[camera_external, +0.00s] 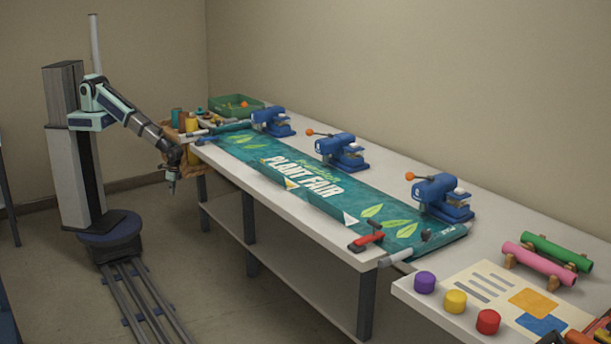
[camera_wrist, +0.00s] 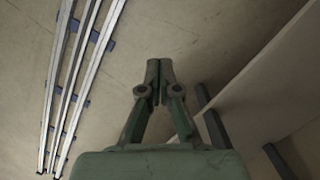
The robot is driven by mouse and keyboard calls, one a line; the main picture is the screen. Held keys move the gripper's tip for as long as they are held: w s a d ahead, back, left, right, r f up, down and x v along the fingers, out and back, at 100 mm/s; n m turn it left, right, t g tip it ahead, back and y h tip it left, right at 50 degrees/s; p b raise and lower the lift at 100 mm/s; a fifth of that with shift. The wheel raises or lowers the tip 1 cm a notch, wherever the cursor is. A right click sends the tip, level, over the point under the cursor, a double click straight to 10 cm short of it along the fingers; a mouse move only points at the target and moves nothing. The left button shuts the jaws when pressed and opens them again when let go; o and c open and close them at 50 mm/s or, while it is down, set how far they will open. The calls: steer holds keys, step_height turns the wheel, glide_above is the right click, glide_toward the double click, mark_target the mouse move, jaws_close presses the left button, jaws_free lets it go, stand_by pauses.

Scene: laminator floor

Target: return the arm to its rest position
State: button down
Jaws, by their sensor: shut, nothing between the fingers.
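My gripper (camera_external: 172,187) hangs pointing down beside the far left end of the long table, below the level of its top. In the wrist view my gripper (camera_wrist: 160,76) has its fingertips together with nothing between them, above the bare floor. My arm reaches out from its column at the left and bends down at the wrist. The gripper touches nothing that I can see.
The long table (camera_external: 225,172) carries a green banner (camera_external: 275,160), several blue presses (camera_external: 342,150) and a red-handled tool (camera_external: 368,236).

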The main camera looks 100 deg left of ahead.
steer(key=s+a+f+n+g, duration=0.1)
steer(key=s+a, duration=0.4)
steer(key=s, duration=1.1)
steer(key=s+a+f+n+g, duration=0.1)
steer(key=s+a+g, duration=0.2)
steer(key=s, duration=1.4)
steer(key=shift+s+a+g+b, duration=0.15)
steer(key=shift+a+g+b, duration=0.3)
steer(key=shift+a, duration=0.8)
steer(key=shift+f, duration=0.15)
